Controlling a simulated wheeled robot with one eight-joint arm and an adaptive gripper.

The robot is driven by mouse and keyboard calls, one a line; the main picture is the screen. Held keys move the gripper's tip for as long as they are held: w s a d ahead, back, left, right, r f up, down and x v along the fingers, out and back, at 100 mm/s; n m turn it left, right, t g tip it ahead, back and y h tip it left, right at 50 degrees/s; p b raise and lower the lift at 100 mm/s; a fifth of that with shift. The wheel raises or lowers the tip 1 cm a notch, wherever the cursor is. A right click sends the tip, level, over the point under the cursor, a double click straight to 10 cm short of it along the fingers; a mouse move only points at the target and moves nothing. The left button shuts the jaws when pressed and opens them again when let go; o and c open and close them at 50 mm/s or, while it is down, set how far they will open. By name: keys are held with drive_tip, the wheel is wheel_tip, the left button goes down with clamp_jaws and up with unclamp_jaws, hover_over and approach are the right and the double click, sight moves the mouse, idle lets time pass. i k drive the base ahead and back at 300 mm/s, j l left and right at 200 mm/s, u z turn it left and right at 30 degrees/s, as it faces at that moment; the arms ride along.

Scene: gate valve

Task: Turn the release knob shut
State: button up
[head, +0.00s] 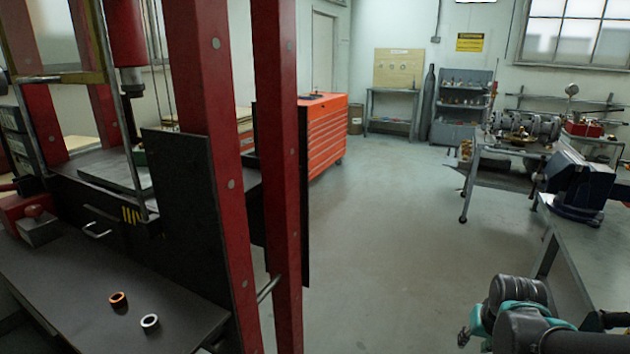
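A red shop press with a red ram (127,35) stands at the left. A red unit with a rounded red knob-like part (35,212) sits at the left end of the dark bench; I cannot tell for sure whether this is the release knob, or how far it is turned. My arm, black and teal, shows at the bottom right, far from the press. What seems to be my gripper (465,337) is a small, dark shape at the arm's left end, over the floor. Its fingers are too small to tell open from shut.
Two rings, one copper (118,299) and one silver (150,322), lie on the dark bench (75,290). Red press uprights (285,180) and a dark panel (185,200) stand between bench and aisle. A blue vise (582,188) is at right. The middle floor (390,220) is clear.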

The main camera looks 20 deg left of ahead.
sight(33, 211)
drive_tip(key=k+u, duration=0.1)
drive_tip(key=u, duration=0.35)
drive_tip(key=k+j+u, duration=0.1)
drive_tip(key=u, duration=0.35)
drive_tip(key=k+j+u, duration=0.1)
drive_tip(key=u, duration=0.35)
drive_tip(key=k+j+u, duration=0.1)
drive_tip(key=u, duration=0.35)
drive_tip(key=j+u, duration=0.2)
drive_tip(key=u, duration=0.25)
drive_tip(key=k+j, duration=0.05)
